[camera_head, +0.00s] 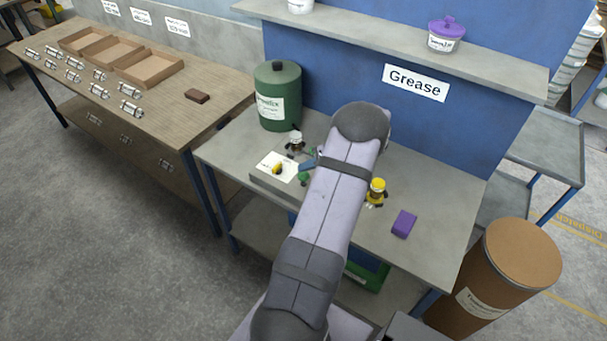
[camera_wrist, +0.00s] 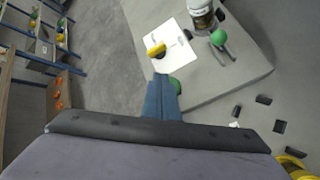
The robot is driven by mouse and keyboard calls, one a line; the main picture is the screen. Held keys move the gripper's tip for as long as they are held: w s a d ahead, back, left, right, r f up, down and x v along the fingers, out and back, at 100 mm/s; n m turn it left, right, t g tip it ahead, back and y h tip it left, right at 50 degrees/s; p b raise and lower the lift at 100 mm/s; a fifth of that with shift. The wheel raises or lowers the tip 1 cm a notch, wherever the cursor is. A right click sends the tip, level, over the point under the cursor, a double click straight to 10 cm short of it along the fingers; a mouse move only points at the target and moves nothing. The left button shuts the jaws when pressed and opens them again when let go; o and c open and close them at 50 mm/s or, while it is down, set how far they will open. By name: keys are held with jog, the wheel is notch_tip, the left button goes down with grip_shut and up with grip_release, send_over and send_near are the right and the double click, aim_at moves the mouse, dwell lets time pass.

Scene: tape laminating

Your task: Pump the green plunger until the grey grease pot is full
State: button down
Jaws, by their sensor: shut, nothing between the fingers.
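My gripper (camera_head: 308,164) is shut and empty, its blue fingers pointing down over a grey block (camera_head: 262,181) on the bench. In the wrist view the closed fingers (camera_wrist: 162,97) partly hide a round green knob (camera_wrist: 175,86) beside them, which also shows in the head view (camera_head: 303,179); contact cannot be told. A second green knob (camera_wrist: 219,37) stands near a small labelled pot (camera_wrist: 203,17) with dark contents or top, also seen in the head view (camera_head: 296,142). I cannot tell which green knob is the plunger, nor the pot's fill level.
A yellow part (camera_head: 277,169) lies over a white paper (camera_head: 268,162) on the block. A large green canister (camera_head: 278,98) stands behind it. A yellow-topped fitting (camera_head: 376,190) and a purple block (camera_head: 404,223) are to the right. My arm hides the middle of the bench.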

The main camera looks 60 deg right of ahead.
aim_at(307, 176)
jog(key=shift+r+p, duration=2.2)
jog(key=shift+r, duration=0.35)
